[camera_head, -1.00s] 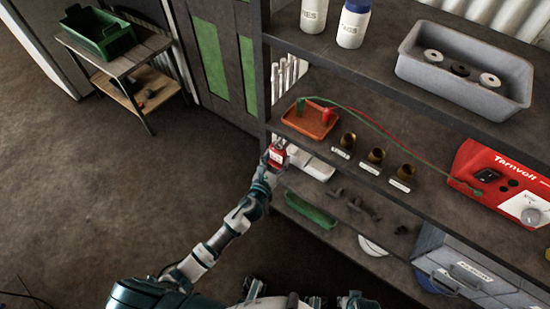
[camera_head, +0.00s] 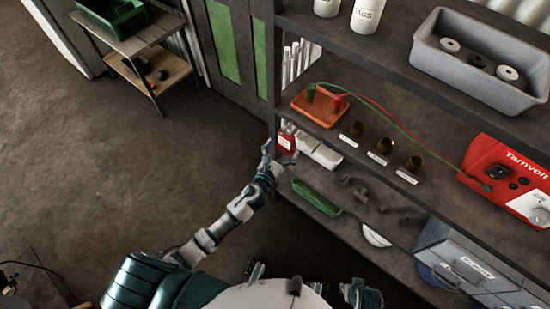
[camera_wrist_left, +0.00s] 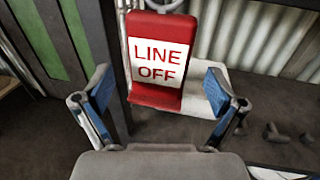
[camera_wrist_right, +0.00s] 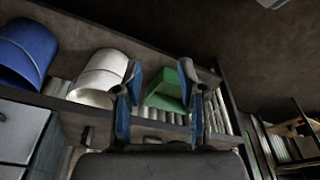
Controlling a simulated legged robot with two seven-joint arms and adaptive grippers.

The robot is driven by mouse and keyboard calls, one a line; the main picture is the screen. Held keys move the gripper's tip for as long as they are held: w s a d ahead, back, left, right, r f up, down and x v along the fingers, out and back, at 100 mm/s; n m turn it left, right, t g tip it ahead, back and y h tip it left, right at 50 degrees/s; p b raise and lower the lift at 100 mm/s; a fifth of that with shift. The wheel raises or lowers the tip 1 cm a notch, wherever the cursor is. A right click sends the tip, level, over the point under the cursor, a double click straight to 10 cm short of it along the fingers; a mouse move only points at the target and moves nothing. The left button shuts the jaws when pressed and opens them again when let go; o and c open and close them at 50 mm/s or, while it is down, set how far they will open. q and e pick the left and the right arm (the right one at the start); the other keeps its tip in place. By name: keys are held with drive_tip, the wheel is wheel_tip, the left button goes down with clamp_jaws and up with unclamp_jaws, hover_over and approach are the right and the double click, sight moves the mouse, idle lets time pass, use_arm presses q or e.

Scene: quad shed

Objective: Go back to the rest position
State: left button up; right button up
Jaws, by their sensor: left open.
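My left gripper (camera_head: 271,158) is open at the left end of the shelf unit, just in front of a red sign (camera_head: 286,139). In the left wrist view the sign (camera_wrist_left: 157,60) reads "LINE OFF" and stands beyond and between the spread fingers (camera_wrist_left: 160,95). Nothing appears clamped in them. My right gripper (camera_wrist_right: 157,80) is open and empty in the right wrist view, facing the lower shelf; its fingers are not clear in the head view.
The shelf unit (camera_head: 330,137) holds an orange tray (camera_head: 319,108), several brass cups, a red Tarnvolt unit (camera_head: 510,178) and a grey bin (camera_head: 480,62). A green bin (camera_wrist_right: 167,90) shows ahead of the right gripper. The floor (camera_head: 110,180) at left is clear.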

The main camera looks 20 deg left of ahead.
use_arm(q)
drive_tip(key=s+a, duration=0.2)
drive_tip(key=s, duration=0.8)
drive_tip(key=s+a+f+n+g+y+p, duration=0.2)
drive_tip(key=s+a+f+n+g, duration=0.15)
drive_tip(key=f+n, duration=0.6)
drive_tip(key=s+a+f+n+g+y+p, duration=0.1)
drive_tip(key=s+a+f+n+g+y, duration=0.2)
drive_tip(key=f+n, duration=0.65)
drive_tip(key=s+d+f+n+g+h+p, duration=0.1)
drive_tip(key=s+f+n+g, duration=0.4)
drive_tip(key=s+f+n, duration=0.3)
drive_tip(key=s+d+f+n+g+h+p, duration=0.1)
drive_tip(key=s+f+n+g, duration=0.3)
drive_tip(key=s, duration=1)
wheel_tip(320, 180, down, 4)
drive_tip(key=n+p, duration=0.1)
drive_tip(key=n, duration=0.3)
drive_tip(key=shift+s+d+g+h, duration=0.15)
drive_tip(key=shift+s+g+h, duration=0.15)
drive_tip(key=shift+s+g, duration=0.1)
use_arm(e)
drive_tip(key=s+f, duration=0.2)
drive_tip(key=f, duration=0.5)
drive_tip(key=s+f, duration=0.2)
drive_tip(key=f, duration=0.6)
drive_tip(key=shift+s+d+g, duration=0.15)
drive_tip(key=shift+s+g, duration=0.1)
drive_tip(key=shift+g, duration=0.05)
